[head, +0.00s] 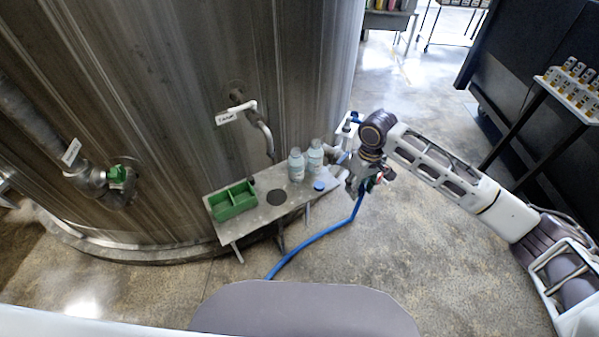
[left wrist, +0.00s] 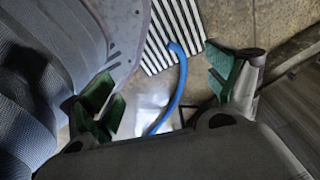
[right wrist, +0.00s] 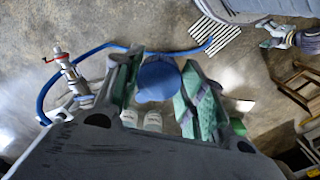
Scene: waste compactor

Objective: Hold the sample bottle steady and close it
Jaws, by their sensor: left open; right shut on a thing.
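Two pale bottles (head: 296,165) (head: 315,157) stand upright side by side on a small metal shelf (head: 245,222) against the tank. They also show in the right wrist view (right wrist: 153,121), partly hidden. A blue round cap (right wrist: 157,80) sits between the fingers of my right gripper (right wrist: 160,92), which is shut on it. In the head view a blue cap (head: 319,186) shows by the shelf's right end; whether it touches the shelf is unclear. My right gripper (head: 354,174) is just right of the bottles. My left gripper (left wrist: 165,80) is open and empty, outside the head view.
A green divided box (head: 233,201) stands on the shelf, left of a dark round hole (head: 276,197). A tap (head: 240,110) juts from the tank (head: 200,80) above. A blue hose (head: 315,238) runs over the floor, and a floor grate (left wrist: 175,30) lies beyond my left gripper.

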